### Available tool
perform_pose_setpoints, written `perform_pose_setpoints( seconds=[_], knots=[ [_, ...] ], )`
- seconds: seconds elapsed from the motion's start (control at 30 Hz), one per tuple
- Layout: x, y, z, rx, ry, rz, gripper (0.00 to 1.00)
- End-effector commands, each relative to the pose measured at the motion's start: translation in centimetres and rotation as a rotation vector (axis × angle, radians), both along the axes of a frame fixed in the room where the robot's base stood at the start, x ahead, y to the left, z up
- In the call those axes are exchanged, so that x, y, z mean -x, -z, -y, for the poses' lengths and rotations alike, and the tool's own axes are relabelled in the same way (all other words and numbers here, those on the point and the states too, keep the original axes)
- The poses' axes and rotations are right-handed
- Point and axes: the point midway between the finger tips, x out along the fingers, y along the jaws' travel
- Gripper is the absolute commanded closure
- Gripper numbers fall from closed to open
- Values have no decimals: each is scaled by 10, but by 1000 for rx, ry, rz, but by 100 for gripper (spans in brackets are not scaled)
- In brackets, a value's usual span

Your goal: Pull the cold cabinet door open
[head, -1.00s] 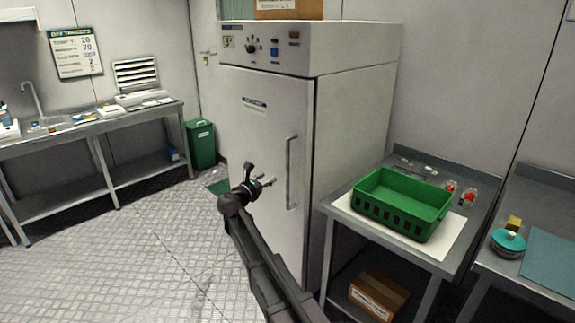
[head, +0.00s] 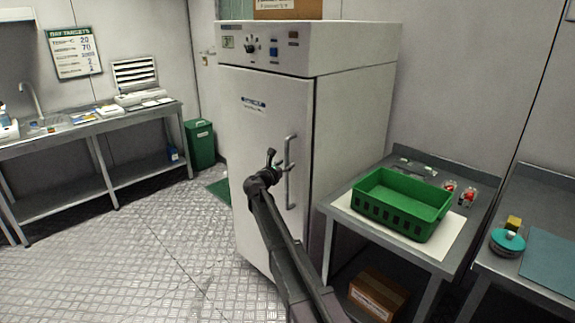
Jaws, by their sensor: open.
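The cold cabinet (head: 355,120) is a tall pale grey unit with a control panel along its top front. Its door (head: 262,125) looks closed, flush with the body. A vertical bar handle (head: 290,185) is on the door's right side. My gripper (head: 279,161) is open, in front of the door and just left of the handle's upper half. One finger appears to reach across toward the bar. I cannot tell whether it touches the handle. My arm covers the lower part of the door.
A steel table (head: 335,211) with a green crate (head: 400,222) stands close to the cabinet's right. A green bin (head: 200,145) is to the left, near a sink bench (head: 85,130). The tiled floor (head: 140,240) left of the cabinet is clear.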

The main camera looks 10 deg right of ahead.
Motion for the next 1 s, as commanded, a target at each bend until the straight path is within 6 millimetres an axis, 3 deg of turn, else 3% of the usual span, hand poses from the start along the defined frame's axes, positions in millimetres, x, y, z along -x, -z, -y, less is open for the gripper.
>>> perform_pose_setpoints(
  seconds=[0.47,0.5,0.7,1.0],
  knots=[
    [-7,0,6,0,-1,0,40],
    [-7,0,6,0,-1,0,43],
    [-7,0,6,0,-2,0,100],
    [-7,0,7,1,2,1,100]
  ],
)
